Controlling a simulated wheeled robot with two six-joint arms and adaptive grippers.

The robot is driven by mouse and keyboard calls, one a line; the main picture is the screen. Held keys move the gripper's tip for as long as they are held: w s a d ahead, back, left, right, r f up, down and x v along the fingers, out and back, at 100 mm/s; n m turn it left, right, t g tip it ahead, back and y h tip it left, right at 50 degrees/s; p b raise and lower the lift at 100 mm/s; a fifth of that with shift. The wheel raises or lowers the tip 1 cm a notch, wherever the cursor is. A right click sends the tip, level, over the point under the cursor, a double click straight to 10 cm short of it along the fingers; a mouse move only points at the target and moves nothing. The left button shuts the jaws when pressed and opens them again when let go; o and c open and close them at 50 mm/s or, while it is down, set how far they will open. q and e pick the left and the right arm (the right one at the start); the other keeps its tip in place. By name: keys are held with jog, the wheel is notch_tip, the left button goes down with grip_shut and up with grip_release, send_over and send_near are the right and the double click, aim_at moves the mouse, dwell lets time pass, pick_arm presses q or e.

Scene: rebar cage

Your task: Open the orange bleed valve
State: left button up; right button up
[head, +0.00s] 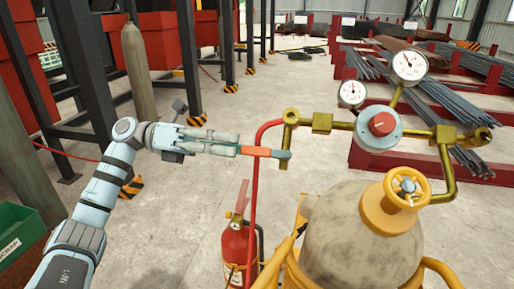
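The orange bleed valve lever (258,151) lies nearly level at the left end of the brass manifold (322,123), below its end fitting. Its right end meets a small grey pivot. My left gripper (236,148) reaches in from the left, with its fingers pointing right at the lever's free left end. The fingers lie close together with a narrow gap, and their tips overlap the lever's end in the picture. I cannot tell whether they press on it. My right gripper is not in view.
A red hose (254,190) hangs just behind the lever. A beige tank (362,235) with a yellow handwheel (404,188) stands at front right. Two gauges (409,65) and a red knob (382,124) sit on the manifold. A fire extinguisher (238,250) stands below.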

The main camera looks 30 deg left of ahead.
aim_at(258, 150)
pick_arm(q)
jog(key=x, duration=0.5)
jog(key=shift+s+d+r+p, duration=0.1)
jog(key=shift+d+r+p, duration=0.1)
jog(key=shift+d+p, duration=0.2)
jog(key=shift+d+f, duration=0.1)
jog(key=shift+d, duration=0.2)
grip_shut()
